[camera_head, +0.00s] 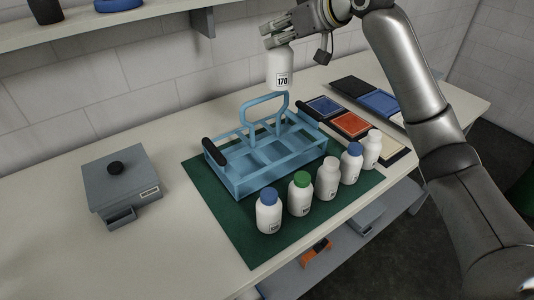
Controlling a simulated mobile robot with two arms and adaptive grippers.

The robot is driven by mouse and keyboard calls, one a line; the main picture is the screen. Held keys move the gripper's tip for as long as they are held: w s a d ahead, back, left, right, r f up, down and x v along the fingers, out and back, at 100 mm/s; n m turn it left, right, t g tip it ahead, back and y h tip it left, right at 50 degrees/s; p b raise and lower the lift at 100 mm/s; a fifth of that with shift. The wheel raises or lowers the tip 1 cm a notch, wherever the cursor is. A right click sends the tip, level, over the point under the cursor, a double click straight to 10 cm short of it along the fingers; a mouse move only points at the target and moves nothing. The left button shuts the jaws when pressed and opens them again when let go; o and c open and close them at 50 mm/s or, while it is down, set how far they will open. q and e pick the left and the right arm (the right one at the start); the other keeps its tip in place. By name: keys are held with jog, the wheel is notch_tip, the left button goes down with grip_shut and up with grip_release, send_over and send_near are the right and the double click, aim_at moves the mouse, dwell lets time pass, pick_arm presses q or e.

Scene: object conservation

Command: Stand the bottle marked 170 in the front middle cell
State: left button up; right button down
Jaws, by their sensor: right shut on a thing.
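My right gripper (277,37) is shut on the top of a white bottle marked 170 (279,72). It holds the bottle upright in the air above the back of the blue rack (258,181), close to the rack's loop handle (266,104) in the picture. The rack has several cells, and those I can see into look empty. It stands on a green mat (270,246). The bottle's cap is hidden by the fingers. My left gripper is not in view.
Several white bottles, such as a blue-capped one (269,212) and a green-capped one (301,195), stand in a row before the rack. A grey box (119,181) is at left. Coloured trays (351,124) lie at right. A shelf (110,22) runs above.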

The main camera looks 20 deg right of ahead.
aim_at(277, 66)
jog(key=shift+w+f, duration=0.25)
jog(key=shift+f, duration=0.05)
jog(key=f, duration=0.2)
jog(key=f+p, duration=0.1)
jog(key=f, duration=0.1)
jog(key=s+f, duration=0.1)
jog(key=f, duration=0.2)
jog(key=shift+a, duration=0.2)
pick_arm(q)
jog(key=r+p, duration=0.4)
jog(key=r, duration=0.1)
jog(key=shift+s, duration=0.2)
pick_arm(e)
notch_tip(277, 66, down, 20)
jog(key=shift+w, duration=0.15)
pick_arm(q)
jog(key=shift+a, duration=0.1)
pick_arm(e)
jog(key=shift+d, duration=0.1)
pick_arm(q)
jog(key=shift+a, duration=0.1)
pick_arm(e)
jog(key=c, duration=1)
grip_release()
